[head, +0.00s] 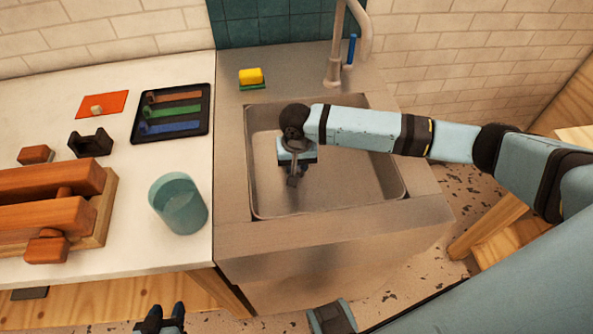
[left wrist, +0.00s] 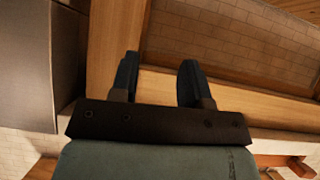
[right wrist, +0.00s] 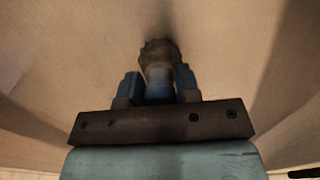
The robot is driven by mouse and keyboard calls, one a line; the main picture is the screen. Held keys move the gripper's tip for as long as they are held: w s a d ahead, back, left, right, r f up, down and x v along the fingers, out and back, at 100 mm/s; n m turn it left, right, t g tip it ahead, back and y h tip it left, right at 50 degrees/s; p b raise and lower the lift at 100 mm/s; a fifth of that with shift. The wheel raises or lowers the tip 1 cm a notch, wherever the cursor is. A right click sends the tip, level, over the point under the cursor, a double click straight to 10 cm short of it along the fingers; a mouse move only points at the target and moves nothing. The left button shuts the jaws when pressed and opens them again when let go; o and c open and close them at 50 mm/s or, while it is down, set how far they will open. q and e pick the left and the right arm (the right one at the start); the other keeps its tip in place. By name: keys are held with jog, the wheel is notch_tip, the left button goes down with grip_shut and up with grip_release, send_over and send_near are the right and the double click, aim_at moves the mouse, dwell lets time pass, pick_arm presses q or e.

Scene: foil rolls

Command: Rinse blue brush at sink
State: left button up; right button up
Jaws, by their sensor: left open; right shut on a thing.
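The sink (head: 350,185) is a grey metal basin to the right of the white counter. My right gripper (head: 293,172) reaches down into the basin from above. In the right wrist view its fingers (right wrist: 159,84) are shut on the blue brush (right wrist: 158,93). The brush has a blue handle and a rough brown round head that points at the basin surface; I cannot tell whether it touches. The tap (head: 336,60) stands behind the basin, and no water stream is visible. My left gripper (head: 164,318) is open and empty below the counter's front edge; it also shows in the left wrist view (left wrist: 158,80).
A yellow-green sponge (head: 251,77) lies behind the basin's left corner. On the counter are a teal cup (head: 179,204), a black tray (head: 196,92) with brown, green and blue strips, an orange card (head: 102,104), a dark holder (head: 90,144) and a wooden rack (head: 105,215).

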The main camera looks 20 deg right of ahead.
jog(key=shift+r+p, duration=0.45)
jog(key=shift+p, duration=0.05)
notch_tip(320, 180, up, 2)
jog(key=p, duration=0.2)
jog(key=shift+r+p, duration=0.1)
jog(key=shift+p, duration=0.2)
notch_tip(320, 180, up, 2)
jog(key=p, duration=0.2)
jog(key=shift+r+p, duration=0.15)
jog(key=shift+p, duration=0.25)
notch_tip(320, 180, up, 5)
jog(key=p, duration=0.5)
jog(key=shift+f, duration=0.2)
pick_arm(q)
notch_tip(320, 180, up, 16)
jog(key=s+a+p, duration=0.1)
jog(key=p, duration=0.6)
jog(key=shift+a, duration=0.15)
pick_arm(e)
notch_tip(320, 180, up, 8)
jog(key=shift+f, duration=0.25)
pick_arm(q)
jog(key=shift+w+f, duration=0.1)
